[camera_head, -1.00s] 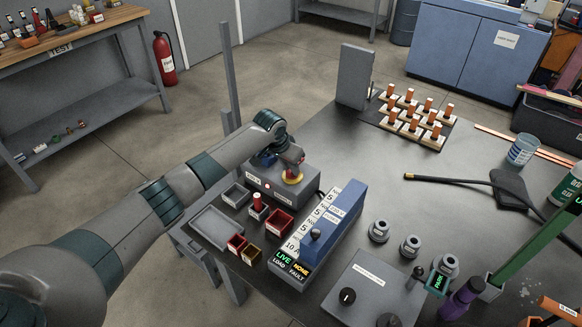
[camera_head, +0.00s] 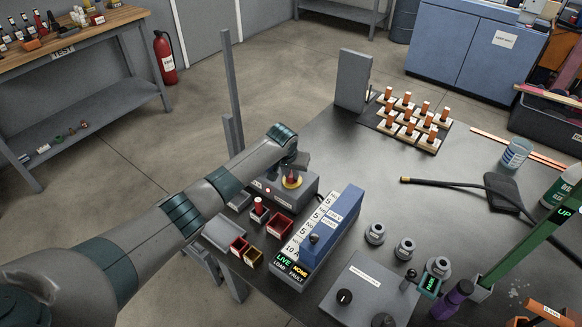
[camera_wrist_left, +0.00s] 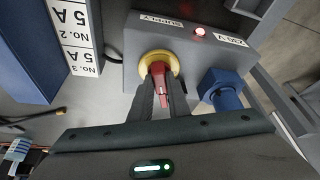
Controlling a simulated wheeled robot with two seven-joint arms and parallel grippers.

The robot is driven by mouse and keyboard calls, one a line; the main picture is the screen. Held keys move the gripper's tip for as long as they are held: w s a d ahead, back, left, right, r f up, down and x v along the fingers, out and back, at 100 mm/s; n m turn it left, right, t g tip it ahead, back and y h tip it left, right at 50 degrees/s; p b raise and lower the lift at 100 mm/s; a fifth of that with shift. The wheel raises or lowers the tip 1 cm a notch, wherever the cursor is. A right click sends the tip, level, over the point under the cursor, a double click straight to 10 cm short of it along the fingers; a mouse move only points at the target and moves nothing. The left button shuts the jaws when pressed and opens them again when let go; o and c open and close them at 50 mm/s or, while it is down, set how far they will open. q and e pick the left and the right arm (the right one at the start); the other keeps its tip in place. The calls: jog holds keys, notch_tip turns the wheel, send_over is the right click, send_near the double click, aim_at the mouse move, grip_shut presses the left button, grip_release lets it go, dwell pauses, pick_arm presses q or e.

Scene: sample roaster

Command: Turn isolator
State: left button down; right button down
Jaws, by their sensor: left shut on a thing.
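The isolator is a red handle on a yellow round plate, set on a grey supply box (camera_head: 306,187). In the wrist view the yellow plate (camera_wrist_left: 149,61) and red handle (camera_wrist_left: 160,78) show on the box face, beside a lit red lamp (camera_wrist_left: 199,31). My left gripper (camera_wrist_left: 155,90) reaches the handle, its two dark fingers on either side of it, shut on it. In the head view the handle (camera_head: 291,176) is partly covered by the gripper. My right gripper is not in view.
A blue unit (camera_head: 336,220) with numbered labels and a LIVE/NONE display stands right of the supply box. Small red trays (camera_head: 279,225) and a grey tray lie in front. A grey upright post (camera_head: 231,85) stands behind the arm.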

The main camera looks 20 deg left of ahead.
pick_arm(q)
jog(key=n+p, duration=0.1)
jog(key=n+y+p, duration=0.1)
jog(key=n, duration=0.1)
jog(key=shift+d+r, duration=0.2)
jog(key=shift+d, duration=0.05)
jog(key=shift+f+n+y+p, duration=0.1)
jog(key=shift+n+y+p, duration=0.3)
jog(key=shift+n, duration=0.4)
jog(key=shift+w+d+f+n+g+y, duration=0.1)
jog(key=shift+n+g+y, duration=0.25)
jog(key=shift+n, duration=0.65)
jog(key=shift+n+g+y+b, duration=0.25)
jog(key=shift+n+b, duration=0.1)
jog(key=shift+n, duration=0.55)
jog(key=shift+w+f+n+b, duration=0.15)
jog(key=shift+n+b, duration=0.4)
jog(key=shift+n, duration=0.35)
jog(key=shift+n+g+y+b, duration=0.4)
jog(key=shift+n+g+b, duration=0.2)
jog(key=shift+n+b, duration=1)
jog(key=shift+n, duration=0.2)
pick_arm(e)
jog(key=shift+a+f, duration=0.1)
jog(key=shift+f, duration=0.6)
pick_arm(q)
jog(key=shift+r+y, duration=0.2)
jog(key=shift+y, duration=0.1)
